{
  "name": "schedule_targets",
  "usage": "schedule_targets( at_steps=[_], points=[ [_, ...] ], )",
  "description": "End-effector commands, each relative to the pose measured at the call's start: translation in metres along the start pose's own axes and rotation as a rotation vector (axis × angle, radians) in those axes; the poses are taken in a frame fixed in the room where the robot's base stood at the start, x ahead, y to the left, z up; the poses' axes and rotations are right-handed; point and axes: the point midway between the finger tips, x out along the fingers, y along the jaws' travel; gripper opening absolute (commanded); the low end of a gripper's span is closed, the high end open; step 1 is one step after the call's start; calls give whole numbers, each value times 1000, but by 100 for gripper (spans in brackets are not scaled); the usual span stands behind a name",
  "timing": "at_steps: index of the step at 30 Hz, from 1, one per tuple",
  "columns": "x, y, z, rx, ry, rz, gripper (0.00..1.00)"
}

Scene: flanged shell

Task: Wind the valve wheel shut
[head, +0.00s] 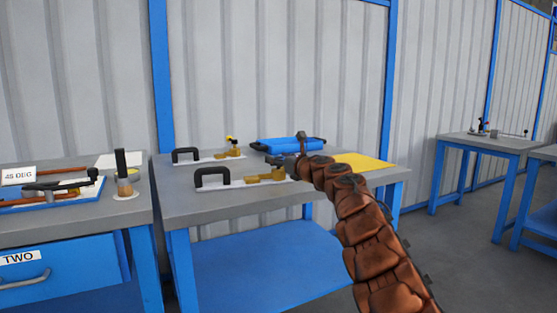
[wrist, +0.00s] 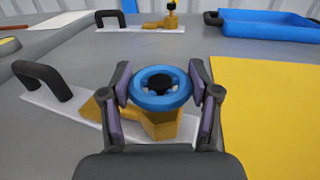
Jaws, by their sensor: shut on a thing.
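A blue valve wheel (wrist: 160,88) with a dark hub sits on a brass valve body (wrist: 168,124) in the wrist view. The valve is fixed on a white plate (wrist: 60,108) with a black handle (wrist: 43,78) at its left end. My gripper (wrist: 163,92) has one finger on each side of the wheel and is shut on its rim. In the head view, my gripper (head: 283,160) is at the right end of the nearer plate (head: 215,186), beside the brass body (head: 262,177). The wheel is hard to make out there.
A second plate with a brass valve (wrist: 160,22) stands behind on the same grey table (head: 180,207). A blue tray (head: 290,145) lies at the back and a yellow mat (head: 363,161) at the right. Another bench (head: 75,215) stands at the left.

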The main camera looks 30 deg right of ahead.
Motion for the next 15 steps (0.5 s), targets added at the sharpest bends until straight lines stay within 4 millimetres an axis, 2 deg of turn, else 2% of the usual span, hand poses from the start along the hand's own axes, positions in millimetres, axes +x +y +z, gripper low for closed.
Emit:
schedule_targets(
  at_steps=[1, 5, 15],
  points=[
    [0, 0, 0, 0, 0, 1, 38],
    [0, 0, 0, 0, 0, 0, 26],
    [1, 1, -3, -3, 2, -39, 26]
  ],
)
